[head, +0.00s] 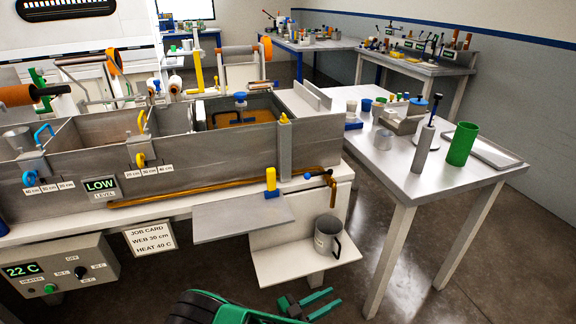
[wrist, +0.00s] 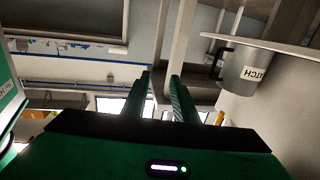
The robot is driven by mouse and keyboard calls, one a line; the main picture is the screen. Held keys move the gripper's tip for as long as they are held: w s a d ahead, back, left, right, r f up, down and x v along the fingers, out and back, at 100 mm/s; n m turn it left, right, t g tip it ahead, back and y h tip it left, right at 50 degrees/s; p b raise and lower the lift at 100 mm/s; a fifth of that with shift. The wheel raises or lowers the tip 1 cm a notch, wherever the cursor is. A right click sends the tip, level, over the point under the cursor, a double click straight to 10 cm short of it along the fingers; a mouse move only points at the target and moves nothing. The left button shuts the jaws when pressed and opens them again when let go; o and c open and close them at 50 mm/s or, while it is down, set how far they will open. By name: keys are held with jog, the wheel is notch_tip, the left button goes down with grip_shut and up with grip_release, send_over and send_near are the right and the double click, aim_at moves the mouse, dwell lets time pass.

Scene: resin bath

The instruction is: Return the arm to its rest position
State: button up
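My gripper (head: 322,304) is low in the head view, in front of the bath bench and below the small shelf. Its two green fingers are apart with nothing between them. In the wrist view the fingers (wrist: 160,85) point ahead with an empty gap. My green arm shows at the bottom edge of the head view. The gripper touches nothing that I can see.
A grey mug (head: 327,236) stands on a low white shelf (head: 285,262) close above my gripper; it also shows in the wrist view (wrist: 243,71). The resin bath (head: 200,165) is behind. A side table (head: 440,180) stands right. Open floor (head: 470,275) lies lower right.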

jog(key=w+d+r+g+y, duration=0.3)
jog(key=w+d+r+g, duration=0.2)
jog(key=d+r+g, duration=0.6)
jog(key=s+d+r+y, duration=0.2)
jog(key=d+r+y, duration=0.2)
jog(key=d+r, duration=0.65)
jog(key=s+d+r+n+y, duration=0.3)
jog(key=s+d+r+y, duration=0.35)
jog(key=s+r, duration=0.45)
jog(key=s+r+n+t+y, duration=0.2)
jog(key=s+r, duration=0.3)
jog(key=s, duration=0.7)
jog(key=shift+s+d+n+t, duration=0.2)
jog(key=shift+d+n+t, duration=0.1)
jog(key=shift+n, duration=0.1)
jog(key=shift+w+y, duration=0.1)
jog(key=shift+y, duration=0.15)
